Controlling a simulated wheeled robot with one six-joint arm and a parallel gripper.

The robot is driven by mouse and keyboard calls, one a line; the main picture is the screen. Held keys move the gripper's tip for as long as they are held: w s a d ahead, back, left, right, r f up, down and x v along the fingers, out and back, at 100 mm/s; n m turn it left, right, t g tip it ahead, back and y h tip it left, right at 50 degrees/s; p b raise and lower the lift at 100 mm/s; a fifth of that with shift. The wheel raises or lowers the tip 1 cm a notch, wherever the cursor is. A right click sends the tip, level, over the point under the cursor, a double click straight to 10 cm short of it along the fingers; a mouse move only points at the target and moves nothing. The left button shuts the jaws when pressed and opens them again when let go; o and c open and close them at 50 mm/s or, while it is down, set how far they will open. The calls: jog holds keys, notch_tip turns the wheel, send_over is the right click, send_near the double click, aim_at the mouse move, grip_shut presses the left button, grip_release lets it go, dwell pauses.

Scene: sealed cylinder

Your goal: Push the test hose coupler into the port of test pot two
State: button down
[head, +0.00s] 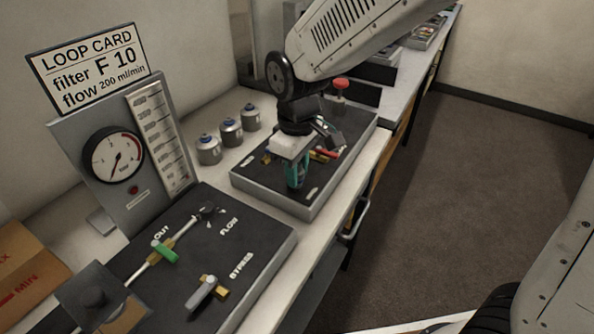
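Three grey pots with blue tops stand in a row on the bench behind the middle black panel: a near pot (208,150), a middle pot (231,132) and a far pot (250,117). I cannot read numbers on them. My gripper (297,182) points down over the middle black panel (318,190), to the right of the pots and apart from them. A teal part shows at its tip; I cannot tell whether it is a finger or something held. The test hose coupler cannot be made out, and the finger gap is hidden.
Red and yellow fittings (325,154) lie beside my gripper on the panel. A red knob (341,83) stands behind. The front panel (235,245) carries a green-handled valve (165,251) and a grey-handled valve (203,292). A gauge (113,155) stands left. Open floor lies right.

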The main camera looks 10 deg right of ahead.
jog(key=shift+r, duration=0.15)
jog(key=shift+r, duration=2.85)
